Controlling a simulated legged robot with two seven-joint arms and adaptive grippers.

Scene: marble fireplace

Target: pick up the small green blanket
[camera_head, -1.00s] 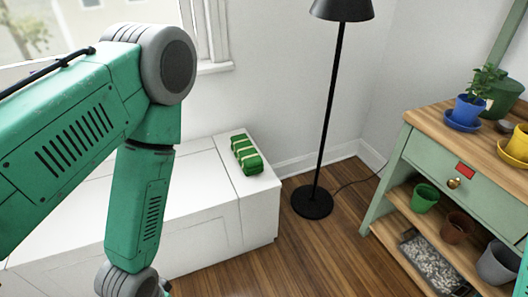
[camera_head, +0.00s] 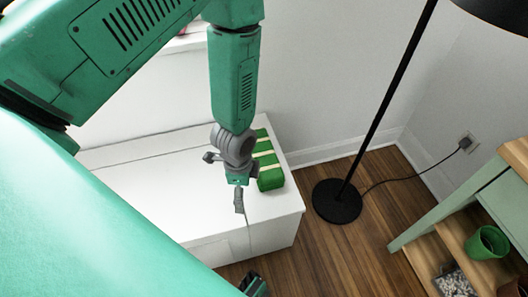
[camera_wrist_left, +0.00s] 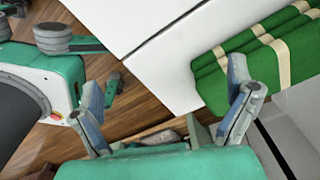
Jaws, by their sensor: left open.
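The small green blanket (camera_head: 271,180), folded with pale bands, lies on the right end of the white chest (camera_head: 150,190). It also shows at the upper right in the left wrist view (camera_wrist_left: 226,82). My left gripper (camera_head: 239,194) is open and empty, over the chest just left of and in front of the blanket in the head view. In the left wrist view its two fingers (camera_wrist_left: 165,82) stand wide apart; the right one overlaps the blanket's near edge in the picture. I cannot tell whether they touch. My left wrist hides part of the blanket's left side in the head view.
A black floor lamp (camera_head: 337,201) stands on the wood floor right of the chest, its cord running to a wall outlet (camera_head: 466,142). A green shelf unit (camera_head: 440,208) with a green pot (camera_head: 487,243) is at the right.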

